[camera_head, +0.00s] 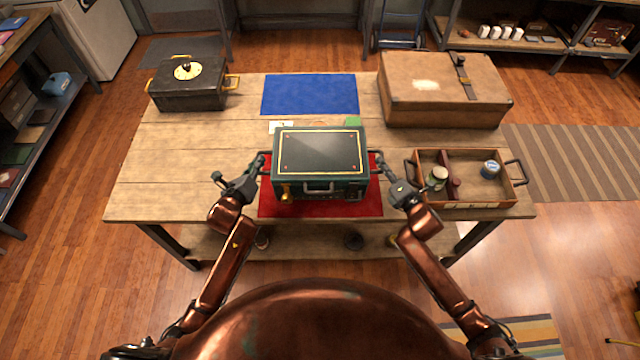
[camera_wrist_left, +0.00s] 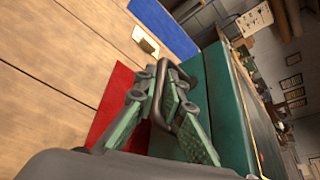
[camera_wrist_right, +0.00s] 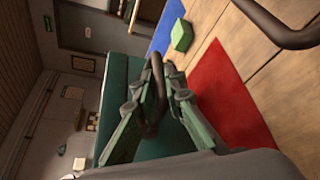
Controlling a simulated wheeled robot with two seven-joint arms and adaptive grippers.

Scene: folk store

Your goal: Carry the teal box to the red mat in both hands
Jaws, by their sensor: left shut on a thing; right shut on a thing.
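The teal box (camera_head: 320,152) has a dark lid with gold trim. In the head view it is over the red mat (camera_head: 320,209), covering much of it; whether it touches the mat I cannot tell. My left gripper (camera_head: 257,170) is shut on the handle at the box's left side, and the left wrist view shows this handle (camera_wrist_left: 172,72) between the fingers. My right gripper (camera_head: 384,172) is shut on the handle at the right side; the right wrist view shows that handle (camera_wrist_right: 155,75) between the fingers.
A blue mat (camera_head: 310,94) lies behind the box. A black box (camera_head: 188,88) stands at the back left, a brown suitcase (camera_head: 440,92) at the back right. A wooden tray (camera_head: 495,203) with cans is close to my right gripper. A green block (camera_head: 352,122) lies behind the teal box. The table's left side is clear.

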